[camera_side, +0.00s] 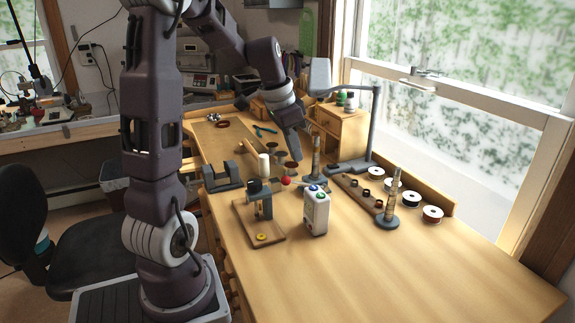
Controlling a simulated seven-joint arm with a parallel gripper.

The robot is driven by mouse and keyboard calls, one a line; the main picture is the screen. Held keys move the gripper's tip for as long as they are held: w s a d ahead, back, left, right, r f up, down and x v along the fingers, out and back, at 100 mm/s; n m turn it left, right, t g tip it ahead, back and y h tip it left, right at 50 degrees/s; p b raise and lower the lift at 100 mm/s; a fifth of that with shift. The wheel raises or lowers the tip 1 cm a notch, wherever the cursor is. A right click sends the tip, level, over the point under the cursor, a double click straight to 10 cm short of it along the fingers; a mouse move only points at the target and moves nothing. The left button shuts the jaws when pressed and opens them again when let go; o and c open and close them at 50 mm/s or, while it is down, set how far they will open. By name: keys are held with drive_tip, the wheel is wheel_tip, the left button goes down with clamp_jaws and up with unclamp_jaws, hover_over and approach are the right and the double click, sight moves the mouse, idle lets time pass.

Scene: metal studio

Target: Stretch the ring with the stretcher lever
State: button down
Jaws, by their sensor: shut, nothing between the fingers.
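A small press-like tool, seemingly the ring stretcher (266,205), stands on a wooden board (277,236) near the middle of the bench. Its lever ends in a red ball knob (286,181) pointing right. A small yellow ring-like piece (261,237) lies on the board's front part, apart from the upright. Whether a ring sits on the tool is too small to tell. My gripper (297,158) is shut and empty, pointing down above the bench, behind and a little above the red knob. It appears apart from the lever.
A white box with coloured buttons (316,212) stands right of the tool. Tapered mandrels stand behind (316,160) and right (391,206). A grey vise-like block (222,178) and a mallet (264,164) are left and behind. Several spools (432,214) line the right. The front bench is clear.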

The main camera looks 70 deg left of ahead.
sight(287, 177)
drive_tip(key=f, duration=0.1)
drive_tip(key=s+f, duration=0.1)
drive_tip(key=f, duration=0.1)
drive_tip(key=shift+s+a+f, duration=0.15)
drive_tip(key=shift+s+f, duration=0.2)
drive_tip(key=shift+s, duration=0.05)
drive_tip(key=s+f, duration=0.1)
drive_tip(key=f, duration=0.1)
drive_tip(key=s+f, duration=0.1)
drive_tip(key=f, duration=0.1)
drive_tip(key=shift+s, duration=0.3)
